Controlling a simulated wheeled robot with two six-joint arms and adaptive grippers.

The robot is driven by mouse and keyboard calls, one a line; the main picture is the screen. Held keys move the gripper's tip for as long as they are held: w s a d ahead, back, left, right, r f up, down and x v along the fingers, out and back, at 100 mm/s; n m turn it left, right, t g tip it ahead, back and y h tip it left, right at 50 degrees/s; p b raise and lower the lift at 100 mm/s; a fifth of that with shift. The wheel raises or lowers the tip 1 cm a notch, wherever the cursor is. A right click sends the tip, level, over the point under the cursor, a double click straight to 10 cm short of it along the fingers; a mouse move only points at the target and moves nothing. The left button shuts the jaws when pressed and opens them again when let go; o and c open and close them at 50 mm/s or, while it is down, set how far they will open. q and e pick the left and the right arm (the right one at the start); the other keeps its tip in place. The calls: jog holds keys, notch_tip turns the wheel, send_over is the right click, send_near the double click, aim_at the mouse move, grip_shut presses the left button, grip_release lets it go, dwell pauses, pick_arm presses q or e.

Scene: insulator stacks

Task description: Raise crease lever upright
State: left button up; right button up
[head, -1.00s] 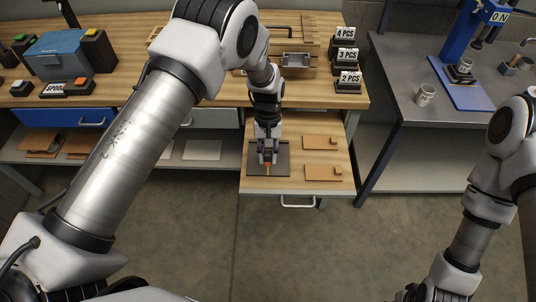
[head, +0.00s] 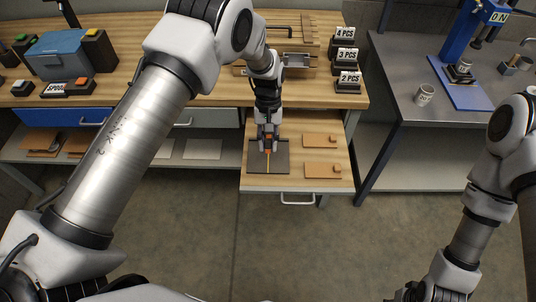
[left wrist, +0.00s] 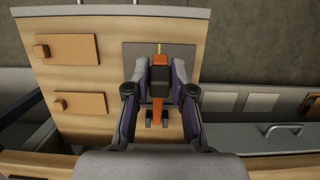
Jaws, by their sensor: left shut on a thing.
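The crease lever is orange with a black block on it, and in the left wrist view (left wrist: 158,108) its shaft runs up from two small dark brackets. Its orange end (head: 268,137) shows at my left gripper in the head view. My left gripper (left wrist: 162,70) is shut on the lever, one finger on each side. The lever stands over a dark plate (head: 281,163) with a yellow line along its middle. Its exact tilt is hard to tell. My right gripper (head: 410,293) is partly visible at the bottom edge, and its fingers are unclear.
Two brown pieces with small blocks, upper (head: 318,140) and lower (head: 320,170), lie right of the plate on the wooden drawer top (head: 300,185). Numbered black blocks (head: 347,82) stand on the bench behind. A grey table (head: 385,75) with a blue press (head: 470,50) stands at right.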

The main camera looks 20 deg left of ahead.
pick_arm(q)
jog(key=shift+w+a+r, duration=0.15)
jog(key=shift+w+r, duration=0.4)
jog(key=shift+r, duration=0.1)
jog(key=shift+w+a+r, duration=0.15)
jog(key=shift+w+r, duration=0.3)
jog(key=shift+w, duration=0.05)
jog(key=shift+w+a+r, duration=0.15)
jog(key=shift+w+r, duration=0.25)
jog(key=shift+w, duration=0.1)
jog(key=shift+w+a+r, duration=0.15)
jog(key=shift+w+r, duration=0.2)
jog(key=shift+w, duration=0.2)
jog(key=shift+w+a+r, duration=0.15)
jog(key=shift+w+r, duration=0.2)
jog(key=shift+w, duration=0.15)
